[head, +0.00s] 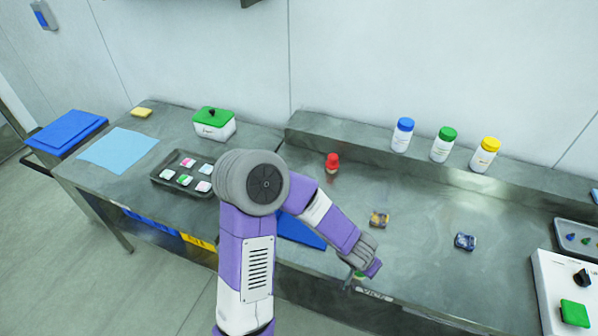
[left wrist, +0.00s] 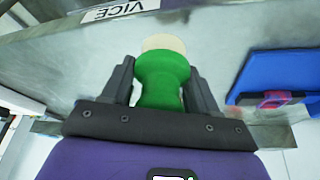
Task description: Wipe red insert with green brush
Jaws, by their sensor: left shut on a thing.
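My left gripper (head: 365,276) is shut on the green brush (left wrist: 162,78), whose green handle sits between the two fingers in the left wrist view (left wrist: 160,88). The brush's cream tip points away from the gripper. In the head view only a bit of green (head: 358,275) shows, near the counter's front edge by the VICE label. A small dark insert with a red or pink part (left wrist: 275,100) lies on a blue mat (left wrist: 285,72), apart from the brush. In the head view my arm covers much of the blue mat (head: 300,232), and the insert is hidden. My right gripper is not in view.
A red brush-like item (head: 332,162) stands at the back. Small yellow (head: 379,219) and blue (head: 465,241) items lie on the counter. Bottles with blue (head: 403,134), green (head: 444,144) and yellow (head: 486,154) caps stand on the ledge. A dark tray (head: 165,172) is left of my arm.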

